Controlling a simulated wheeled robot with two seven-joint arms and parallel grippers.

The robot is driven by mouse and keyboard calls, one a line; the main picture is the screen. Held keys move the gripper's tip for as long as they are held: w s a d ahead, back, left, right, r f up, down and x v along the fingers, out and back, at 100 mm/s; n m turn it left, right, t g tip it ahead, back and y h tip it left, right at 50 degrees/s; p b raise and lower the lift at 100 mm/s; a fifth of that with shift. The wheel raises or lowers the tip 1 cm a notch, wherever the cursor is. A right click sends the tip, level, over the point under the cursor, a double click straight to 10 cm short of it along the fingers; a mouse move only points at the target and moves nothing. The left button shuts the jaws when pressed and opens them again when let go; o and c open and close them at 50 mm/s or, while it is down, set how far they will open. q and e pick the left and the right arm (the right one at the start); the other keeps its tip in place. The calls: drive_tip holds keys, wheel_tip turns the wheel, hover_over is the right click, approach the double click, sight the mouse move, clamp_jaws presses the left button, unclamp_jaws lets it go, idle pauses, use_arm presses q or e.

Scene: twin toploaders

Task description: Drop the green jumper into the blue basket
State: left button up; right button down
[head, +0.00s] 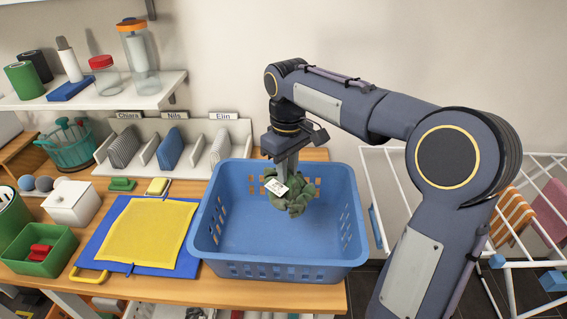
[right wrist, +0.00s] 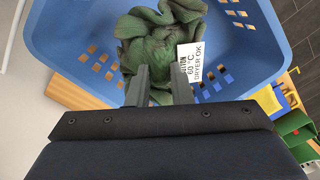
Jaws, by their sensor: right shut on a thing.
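The blue basket (head: 230,262) stands on the wooden table, and its wall also shows in the right wrist view (right wrist: 258,55). The green jumper (head: 297,204) is a crumpled bundle inside the basket's outline, toward its back wall. My right gripper (head: 283,178) points down over the basket and is shut on the jumper. In the right wrist view the jumper (right wrist: 150,50) lies between and beyond the two fingers (right wrist: 160,82), with a white care label (right wrist: 191,62) hanging on it. I cannot tell whether the jumper touches the basket floor. My left gripper is not in view.
A yellow cloth (head: 145,235) on a blue board lies left of the basket. Behind stands a rack (head: 175,140) with name tags. A green bin (head: 38,255) is at far left. A white drying rack (head: 380,180) stands at right, behind my right arm.

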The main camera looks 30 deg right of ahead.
sight(287, 185)
wheel_tip(287, 185, down, 5)
drive_tip(key=b, duration=0.4)
drive_tip(key=c, duration=1.2)
unclamp_jaws()
wheel_tip(287, 185, up, 8)
drive_tip(key=shift+f, duration=0.1)
